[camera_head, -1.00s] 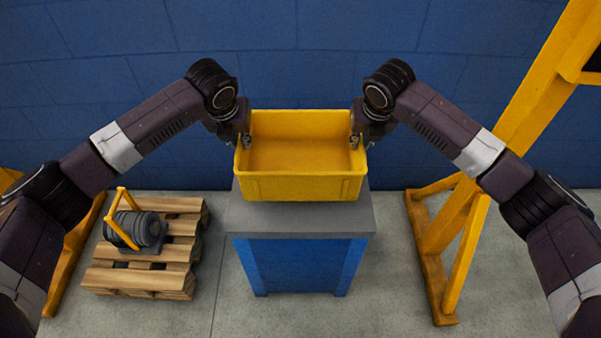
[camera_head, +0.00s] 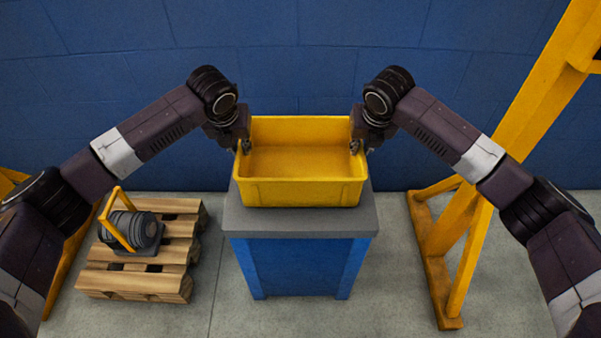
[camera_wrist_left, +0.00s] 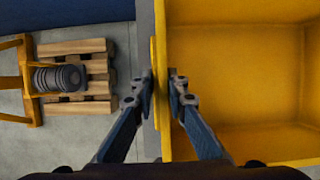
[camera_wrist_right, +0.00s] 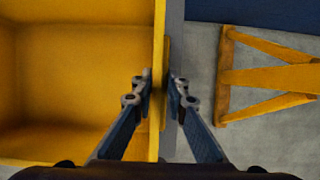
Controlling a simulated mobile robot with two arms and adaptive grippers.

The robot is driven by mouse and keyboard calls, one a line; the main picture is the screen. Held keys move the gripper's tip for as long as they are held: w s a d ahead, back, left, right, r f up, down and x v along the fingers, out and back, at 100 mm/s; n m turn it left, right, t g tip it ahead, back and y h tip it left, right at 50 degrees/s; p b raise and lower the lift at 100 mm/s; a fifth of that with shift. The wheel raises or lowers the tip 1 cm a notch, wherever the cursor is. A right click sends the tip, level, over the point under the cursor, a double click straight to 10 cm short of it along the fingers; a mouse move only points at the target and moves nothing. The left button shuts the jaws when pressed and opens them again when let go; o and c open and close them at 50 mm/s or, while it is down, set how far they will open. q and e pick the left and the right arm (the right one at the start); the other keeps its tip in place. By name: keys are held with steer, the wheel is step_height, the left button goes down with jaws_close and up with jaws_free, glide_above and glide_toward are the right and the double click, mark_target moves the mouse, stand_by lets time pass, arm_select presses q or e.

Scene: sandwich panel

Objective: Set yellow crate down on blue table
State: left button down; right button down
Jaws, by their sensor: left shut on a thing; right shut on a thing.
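The yellow crate (camera_head: 302,192) is open-topped and empty, and it looks level. It is over the grey top of the blue table (camera_head: 300,222); I cannot tell whether its base touches the top. My left gripper (camera_head: 243,146) is shut on the crate's left wall, with one finger on each side of the rim in the left wrist view (camera_wrist_left: 160,82). My right gripper (camera_head: 356,146) is shut on the right wall, and its fingers straddle that rim in the right wrist view (camera_wrist_right: 160,84). The crate hides the rear of the tabletop.
A wooden pallet (camera_head: 135,283) with a dark motor-like part (camera_head: 135,229) in a yellow frame is on the floor at left. A yellow gantry stand (camera_head: 437,262) is at right. A blue wall (camera_head: 300,60) is behind the table. Grey floor lies between them.

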arm_select(q)
steer(key=shift+f+b, duration=0.35)
steer(key=shift+f, duration=0.2)
arm_select(e)
steer(key=shift+f, duration=0.5)
arm_select(q)
steer(key=c, duration=1.9)
jaws_free()
arm_select(e)
steer(key=c, duration=1.9)
jaws_free()
arm_select(q)
steer(key=shift+r, duration=0.1)
arm_select(e)
steer(key=shift+r, duration=0.1)
steer(key=shift+s+r, duration=0.1)
steer(key=shift+r, duration=0.1)
arm_select(q)
steer(key=v, duration=1.2)
arm_select(e)
steer(key=v, duration=1.1)
steer(key=shift+r, duration=0.2)
arm_select(q)
steer(key=shift+s, duration=0.1)
arm_select(e)
steer(key=shift+s, duration=0.2)
